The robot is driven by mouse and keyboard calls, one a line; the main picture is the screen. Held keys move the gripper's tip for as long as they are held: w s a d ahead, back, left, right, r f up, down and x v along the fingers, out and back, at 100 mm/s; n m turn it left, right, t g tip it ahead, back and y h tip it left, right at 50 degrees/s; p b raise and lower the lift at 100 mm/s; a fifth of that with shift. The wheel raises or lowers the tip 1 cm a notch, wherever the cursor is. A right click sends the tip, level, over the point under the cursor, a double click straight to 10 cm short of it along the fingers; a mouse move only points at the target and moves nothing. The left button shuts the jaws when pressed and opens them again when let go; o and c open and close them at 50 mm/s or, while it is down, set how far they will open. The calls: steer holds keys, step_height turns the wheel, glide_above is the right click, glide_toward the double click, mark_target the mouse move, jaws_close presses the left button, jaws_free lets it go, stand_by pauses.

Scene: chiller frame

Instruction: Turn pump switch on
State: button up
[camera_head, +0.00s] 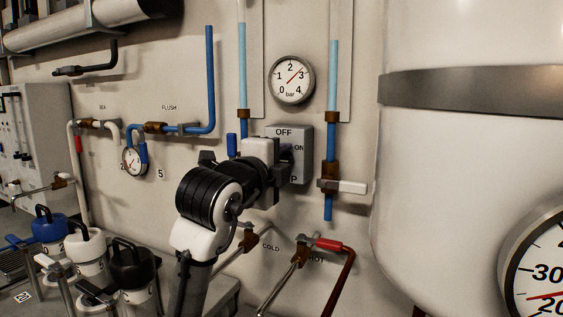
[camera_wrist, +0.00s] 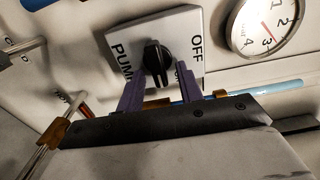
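The pump switch is a grey box (camera_head: 301,143) on the wall, marked OFF at the top and ON at the right; its knob is hidden behind my gripper there. In the wrist view its plate (camera_wrist: 128,36) is turned, with OFF at the right and PUMP at the left. The black knob (camera_wrist: 155,58) shows at its middle; I cannot tell for sure which label it points to. My gripper (camera_wrist: 158,72) is open, its two purple fingers apart on either side of the knob's near end. Contact with the knob cannot be made out. My gripper also shows in the head view (camera_head: 285,160), in front of the box.
A round bar gauge (camera_head: 291,80) hangs above the switch. Blue pipes (camera_head: 332,90) run beside it, with a white-handled valve (camera_head: 343,186) at lower right. COLD and HOT valves, one red-handled (camera_head: 333,245), sit below. A large white tank (camera_head: 460,170) fills the right.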

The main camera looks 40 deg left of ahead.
steer(key=b+v, duration=0.2)
steer(key=v, duration=1.1)
steer(key=shift+s+d, duration=0.2)
steer(key=shift+s, duration=0.15)
